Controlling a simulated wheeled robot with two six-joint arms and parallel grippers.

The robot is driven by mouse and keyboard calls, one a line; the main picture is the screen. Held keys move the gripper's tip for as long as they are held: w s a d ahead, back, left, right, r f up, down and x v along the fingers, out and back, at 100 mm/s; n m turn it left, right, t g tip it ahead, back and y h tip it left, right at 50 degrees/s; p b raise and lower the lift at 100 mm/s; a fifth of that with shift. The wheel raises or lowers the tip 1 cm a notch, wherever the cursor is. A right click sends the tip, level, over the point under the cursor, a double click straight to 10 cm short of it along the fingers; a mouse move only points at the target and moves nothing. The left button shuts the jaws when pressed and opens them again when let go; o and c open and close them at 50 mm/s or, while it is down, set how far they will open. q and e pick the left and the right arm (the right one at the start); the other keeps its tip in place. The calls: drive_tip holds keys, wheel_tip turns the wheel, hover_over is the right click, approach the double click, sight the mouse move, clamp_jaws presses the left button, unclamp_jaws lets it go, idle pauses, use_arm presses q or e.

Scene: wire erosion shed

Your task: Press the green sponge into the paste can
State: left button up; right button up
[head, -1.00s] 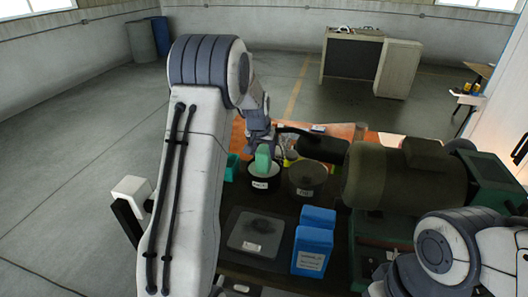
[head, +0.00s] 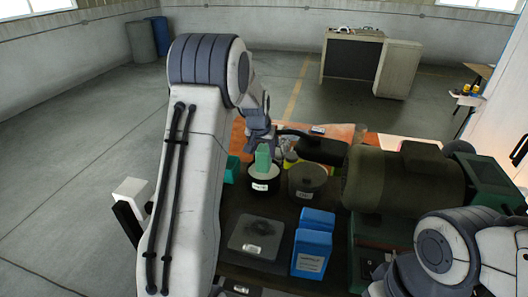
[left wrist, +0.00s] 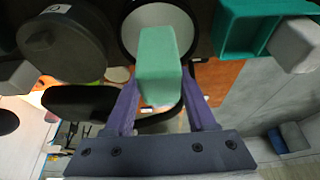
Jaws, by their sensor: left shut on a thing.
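The green sponge (head: 263,159) is a pale green block, upright over the open mouth of the paste can (head: 261,187). The can is dark with a white label and a pale inside. My left gripper (head: 262,145) is shut on the sponge's upper part. In the left wrist view, the two fingers (left wrist: 162,88) hold the sponge (left wrist: 163,50), which covers part of the can's pale round opening (left wrist: 130,28). I cannot tell whether the sponge's lower end touches the paste. My right arm shows at the lower right; its gripper is out of view.
A closed dark round can (head: 308,178) stands right of the paste can, and a teal open box (head: 232,170) left of it. A grey square plate (head: 257,237) and blue boxes (head: 312,250) are nearer. A big dark green motor (head: 400,182) fills the right side.

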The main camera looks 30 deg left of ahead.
use_arm(q)
drive_tip(key=shift+r+p, duration=1.8)
drive_tip(key=shift+r, duration=1)
